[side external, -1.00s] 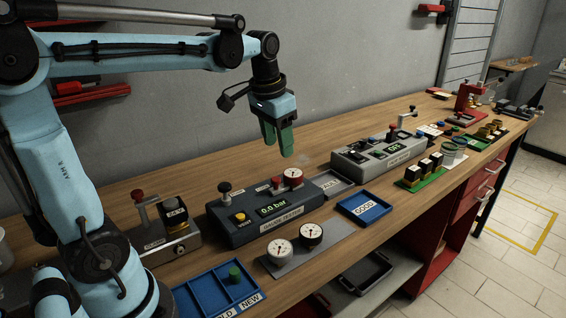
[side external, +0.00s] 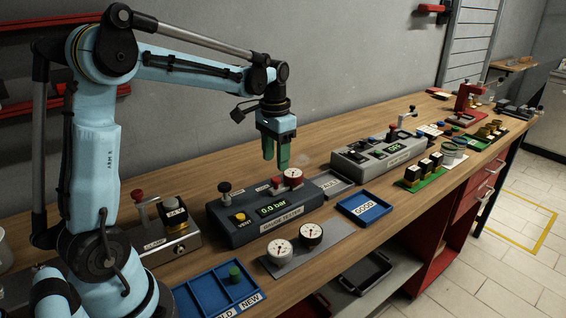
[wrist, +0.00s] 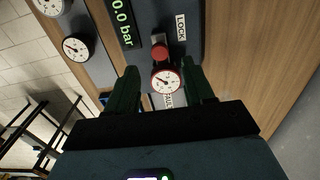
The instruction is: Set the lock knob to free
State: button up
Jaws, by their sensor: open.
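The gauge tester (side external: 262,224) is a dark box with a green 0.0 bar display. Its red lock knob (side external: 277,182) stands on top, beside a red-rimmed white gauge (side external: 292,175). In the wrist view the red knob (wrist: 159,52) is next to the LOCK label (wrist: 181,28), with the red-rimmed gauge (wrist: 165,80) just below it. My gripper (side external: 276,162) is open and empty, pointing down above the back right of the tester. In the wrist view my gripper's green fingers (wrist: 161,75) flank the gauge, with the knob just beyond their tips. The knob's setting cannot be read.
A black-topped knob (side external: 225,188) and a yellow VENT button (side external: 240,217) are on the tester's left. Two gauges lie on a grey plate (side external: 328,252) in front. A blue GOOD tray (side external: 386,211) and a grey control box (side external: 352,160) are to the right.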

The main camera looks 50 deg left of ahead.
aim_at(276, 179)
jog(key=shift+f, duration=2.5)
jog(key=shift+c, duration=0.2)
grip_shut()
